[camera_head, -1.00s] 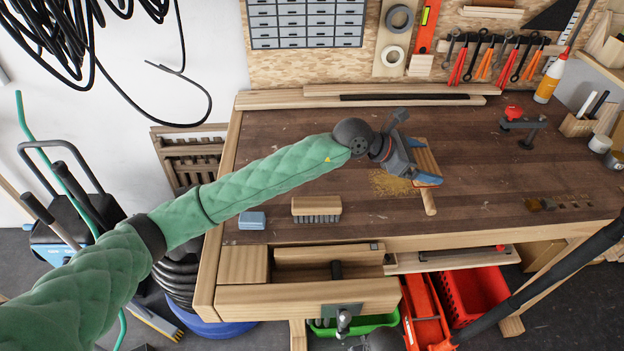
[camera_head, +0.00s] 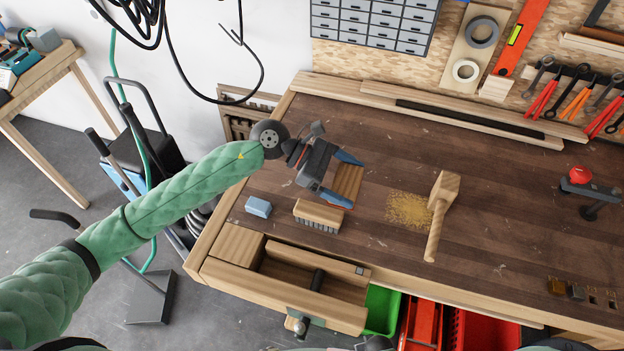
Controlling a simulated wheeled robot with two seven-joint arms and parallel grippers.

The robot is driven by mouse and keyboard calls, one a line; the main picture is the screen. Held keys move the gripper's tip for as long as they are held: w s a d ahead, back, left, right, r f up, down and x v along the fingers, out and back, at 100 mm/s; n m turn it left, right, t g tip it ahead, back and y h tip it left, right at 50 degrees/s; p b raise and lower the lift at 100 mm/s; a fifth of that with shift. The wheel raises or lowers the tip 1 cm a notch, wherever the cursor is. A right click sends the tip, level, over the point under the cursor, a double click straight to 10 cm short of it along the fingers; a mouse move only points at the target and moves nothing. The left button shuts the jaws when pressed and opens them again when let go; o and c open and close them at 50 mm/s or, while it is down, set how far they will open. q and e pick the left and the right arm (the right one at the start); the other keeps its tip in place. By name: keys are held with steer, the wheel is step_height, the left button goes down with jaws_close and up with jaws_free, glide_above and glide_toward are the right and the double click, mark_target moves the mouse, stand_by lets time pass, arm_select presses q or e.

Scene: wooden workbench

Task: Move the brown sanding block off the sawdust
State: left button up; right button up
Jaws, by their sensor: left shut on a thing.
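The brown sanding block (camera_head: 349,184) is between the blue fingertips of my left gripper (camera_head: 342,179), which is shut on it. The block is left of the sawdust (camera_head: 402,211) and clear of it in the head view, behind the wooden brush. I cannot tell whether it touches the bench or is held just above it. The sawdust is a tan patch on the dark workbench top (camera_head: 480,190), fully uncovered on its left side. My right gripper does not show.
A wooden mallet (camera_head: 440,205) lies at the sawdust's right edge. The wooden brush (camera_head: 319,214) and a blue block (camera_head: 258,207) are near the front left. A red-topped clamp (camera_head: 580,178) is at the right. Long boards line the back; bench space between is free.

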arm_select(q)
steer(key=w+a+f, duration=0.2)
steer(key=w+a+f+b, duration=0.1)
steer(key=w+a+f, duration=0.1)
steer(key=w+a, duration=0.1)
steer(key=w+a+f, duration=0.2)
steer(key=w, duration=0.1)
steer(key=shift+a+f, duration=0.15)
steer(key=shift+f, duration=0.05)
steer(key=shift+w+a+f, duration=0.25)
steer(key=shift+w+a, duration=0.05)
steer(key=shift+w, duration=0.05)
step_height(320, 180, down, 3)
steer(key=shift+f, duration=0.6)
steer(key=o, duration=0.7)
steer(key=shift+o, duration=0.2)
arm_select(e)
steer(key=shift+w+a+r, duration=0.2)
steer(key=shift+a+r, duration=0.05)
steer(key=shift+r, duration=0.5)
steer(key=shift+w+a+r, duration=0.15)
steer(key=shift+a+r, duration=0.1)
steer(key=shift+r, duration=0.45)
